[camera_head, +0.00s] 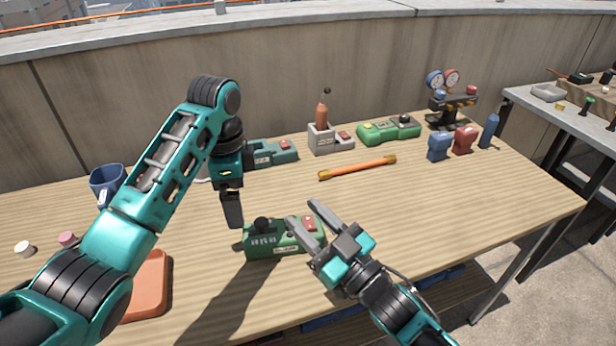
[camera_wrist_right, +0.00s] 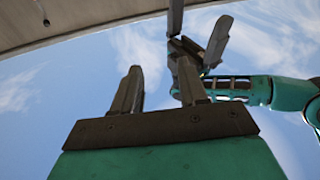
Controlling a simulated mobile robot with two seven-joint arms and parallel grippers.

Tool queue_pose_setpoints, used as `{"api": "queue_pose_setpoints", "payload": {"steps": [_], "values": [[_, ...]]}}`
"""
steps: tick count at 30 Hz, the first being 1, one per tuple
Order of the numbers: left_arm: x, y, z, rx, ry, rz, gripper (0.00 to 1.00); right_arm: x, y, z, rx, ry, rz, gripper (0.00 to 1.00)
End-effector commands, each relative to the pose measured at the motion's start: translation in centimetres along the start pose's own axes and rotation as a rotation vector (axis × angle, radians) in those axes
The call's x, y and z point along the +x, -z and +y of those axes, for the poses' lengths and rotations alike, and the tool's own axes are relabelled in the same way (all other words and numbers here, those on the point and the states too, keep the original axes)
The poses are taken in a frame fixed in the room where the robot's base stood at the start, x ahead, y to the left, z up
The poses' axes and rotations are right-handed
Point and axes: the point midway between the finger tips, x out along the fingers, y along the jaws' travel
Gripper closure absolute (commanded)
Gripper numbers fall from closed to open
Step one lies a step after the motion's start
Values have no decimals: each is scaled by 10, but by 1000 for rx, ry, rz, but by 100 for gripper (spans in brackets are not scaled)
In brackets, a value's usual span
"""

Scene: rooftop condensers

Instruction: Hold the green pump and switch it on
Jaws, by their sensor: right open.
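A green pump (camera_head: 265,243) with a black knob and a pale label stands on the near middle of the wooden table. A red switch (camera_head: 309,224) sits on its right end. My right gripper (camera_head: 302,212) is open and empty, its fingers reaching over the red switch end; contact cannot be told. In the right wrist view its fingers (camera_wrist_right: 157,88) stand apart with sky between them. My left gripper (camera_head: 233,210) points down by the pump's left end and shows edge-on. It also appears in the right wrist view (camera_wrist_right: 196,40), partly overlapped by a right finger.
Behind are a teal device (camera_head: 270,153), a grey stand with an orange bottle (camera_head: 322,113), another green device (camera_head: 375,132) and an orange rod (camera_head: 357,168). Gauges (camera_head: 443,79) stand at the back right. A blue cup (camera_head: 105,180) is left.

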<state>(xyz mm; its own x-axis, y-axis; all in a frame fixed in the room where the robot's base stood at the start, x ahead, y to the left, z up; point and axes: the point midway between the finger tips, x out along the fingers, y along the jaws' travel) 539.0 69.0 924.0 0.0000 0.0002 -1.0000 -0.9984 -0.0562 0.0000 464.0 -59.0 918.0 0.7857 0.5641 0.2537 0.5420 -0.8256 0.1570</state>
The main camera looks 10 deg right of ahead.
Motion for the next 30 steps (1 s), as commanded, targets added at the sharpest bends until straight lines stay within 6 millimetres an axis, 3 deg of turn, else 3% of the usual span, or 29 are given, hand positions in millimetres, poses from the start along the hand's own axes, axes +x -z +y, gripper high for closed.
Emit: {"api": "queue_pose_setpoints", "payload": {"steps": [1,6,12,17,24,26,30], "values": [[0,0,0,0,0,0,0,13,8,-4,-30,63,45,57],[0,0,0,0,0,0,0,41,26,-23,-109,287,164,57],[0,0,0,0,0,0,0,56,34,-33,-213,563,231,57],[0,0,0,0,0,0,0,57,30,-26,-310,785,222,57],[0,0,0,0,0,0,0,52,11,-45,-693,1275,247,57],[0,0,0,0,0,0,0,48,3,-41,-794,1408,230,57],[0,0,0,0,0,0,0,40,-13,-11,-1018,1720,139,57]]}}
